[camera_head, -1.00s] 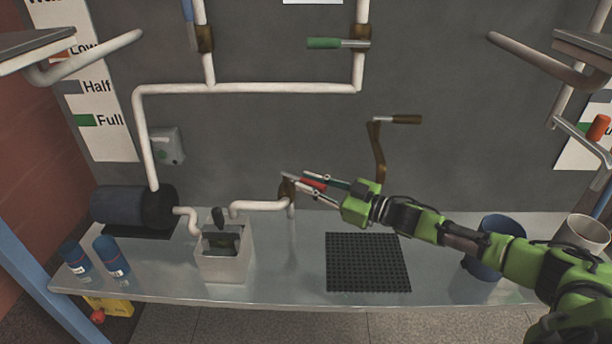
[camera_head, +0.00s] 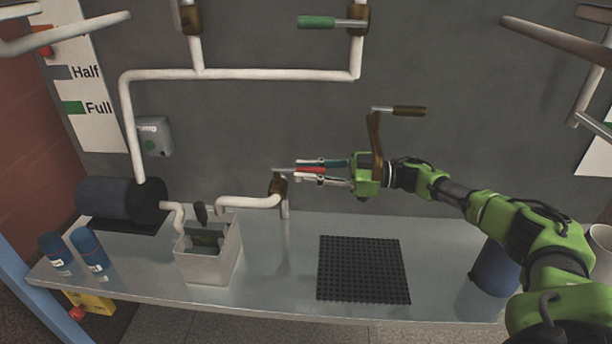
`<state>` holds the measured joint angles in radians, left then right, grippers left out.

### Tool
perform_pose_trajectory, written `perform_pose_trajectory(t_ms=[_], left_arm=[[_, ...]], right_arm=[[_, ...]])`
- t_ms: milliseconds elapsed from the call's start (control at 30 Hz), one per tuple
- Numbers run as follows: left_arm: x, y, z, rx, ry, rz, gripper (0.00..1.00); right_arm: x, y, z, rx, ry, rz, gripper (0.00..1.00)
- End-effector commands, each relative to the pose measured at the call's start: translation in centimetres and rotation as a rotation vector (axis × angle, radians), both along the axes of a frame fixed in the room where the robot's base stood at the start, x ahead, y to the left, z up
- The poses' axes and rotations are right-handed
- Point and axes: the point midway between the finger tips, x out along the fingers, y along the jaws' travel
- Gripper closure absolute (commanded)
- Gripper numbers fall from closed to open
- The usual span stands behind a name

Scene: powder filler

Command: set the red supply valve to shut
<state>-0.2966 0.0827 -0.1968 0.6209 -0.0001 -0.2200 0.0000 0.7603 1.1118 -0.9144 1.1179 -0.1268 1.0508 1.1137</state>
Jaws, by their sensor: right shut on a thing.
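The red supply valve handle (camera_head: 310,170) is a red grip on a metal lever. The lever joins a brown valve body (camera_head: 278,187) at the end of the low white pipe, above the table. The handle lies nearly level, pointing right from the valve body. My right gripper (camera_head: 312,171), on the green arm from the right, is shut on the red handle, with a finger above and a finger below it. The fingers hide part of the handle. My left gripper is not in view.
A brown crank handle (camera_head: 377,140) on the wall is close behind my right gripper. A grey box (camera_head: 208,268), blue bottles (camera_head: 90,250) and a black mat (camera_head: 362,296) stand on the metal table (camera_head: 270,285). A green-handled valve (camera_head: 317,22) is higher up.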

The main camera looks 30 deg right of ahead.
Motion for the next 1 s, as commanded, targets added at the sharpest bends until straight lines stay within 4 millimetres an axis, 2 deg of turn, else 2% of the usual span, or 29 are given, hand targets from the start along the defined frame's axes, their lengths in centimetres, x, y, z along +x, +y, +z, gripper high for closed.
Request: perform_pose_trajectory(t_ms=[333, 367, 400, 767, 867, 1000], left_arm=[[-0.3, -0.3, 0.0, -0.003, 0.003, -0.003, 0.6], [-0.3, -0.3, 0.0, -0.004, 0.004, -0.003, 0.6], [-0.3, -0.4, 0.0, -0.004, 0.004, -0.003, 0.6], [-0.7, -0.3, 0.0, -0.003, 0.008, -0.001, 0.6], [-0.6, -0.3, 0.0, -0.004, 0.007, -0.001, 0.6], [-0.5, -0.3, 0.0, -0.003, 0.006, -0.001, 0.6]], right_arm=[[0.1, -0.1, 0.2, 0.003, -0.003, -0.001, 1.0], [0.1, -0.1, 0.2, 0.003, -0.003, -0.001, 0.73], [0.1, -0.1, 0.2, 0.003, -0.003, 0.0, 0.63], [-0.1, -0.1, 0.1, 0.002, -0.001, 0.0, 0.63], [-0.5, -0.8, 0.0, 0.001, 0.001, -0.002, 0.63], [-1.9, -2.9, 0.0, 0.0, 0.001, -0.003, 0.63]])
